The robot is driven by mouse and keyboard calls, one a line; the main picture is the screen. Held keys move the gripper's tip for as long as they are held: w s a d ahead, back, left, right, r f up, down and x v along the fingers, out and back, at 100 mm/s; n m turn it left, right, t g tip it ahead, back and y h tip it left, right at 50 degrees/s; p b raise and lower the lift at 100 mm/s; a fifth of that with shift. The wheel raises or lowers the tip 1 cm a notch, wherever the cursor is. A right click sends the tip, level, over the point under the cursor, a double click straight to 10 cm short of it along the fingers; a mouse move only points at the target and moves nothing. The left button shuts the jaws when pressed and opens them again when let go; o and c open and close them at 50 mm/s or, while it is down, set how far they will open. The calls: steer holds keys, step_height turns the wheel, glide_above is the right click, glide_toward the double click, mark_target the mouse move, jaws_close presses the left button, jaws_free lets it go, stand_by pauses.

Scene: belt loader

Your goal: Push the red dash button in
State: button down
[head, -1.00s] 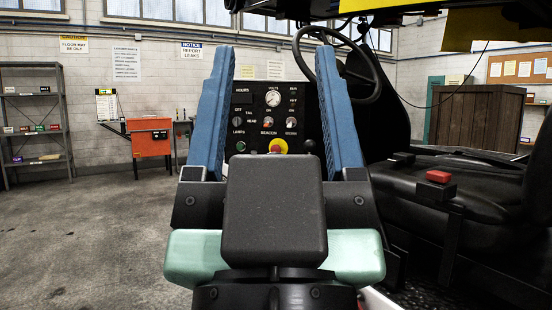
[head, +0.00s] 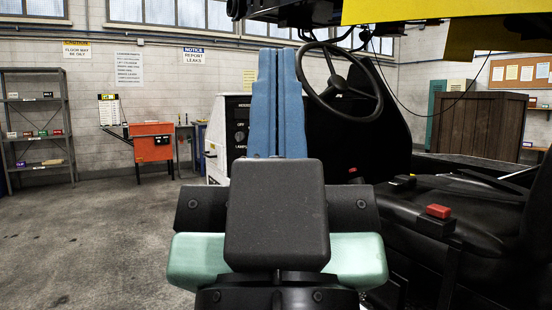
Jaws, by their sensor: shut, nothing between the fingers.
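My gripper (head: 279,62) is in the middle of the head view, its two blue fingers shut together, pointing up and away with nothing between them. Behind the fingers is the black dash panel (head: 238,128), of which a left strip with a knob and lettering shows. The red dash button is not visible; the fingers and the gripper body cover most of the panel. I cannot tell whether the fingertips touch the dash.
A black steering wheel (head: 340,84) stands close right of the fingers. A black seat (head: 480,235) with a red buckle (head: 438,211) is at the right. A yellow overhead part (head: 430,10) hangs at the top right. Open floor (head: 90,235) lies left.

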step_height(320, 180, up, 31)
steer(key=p, duration=2.9)
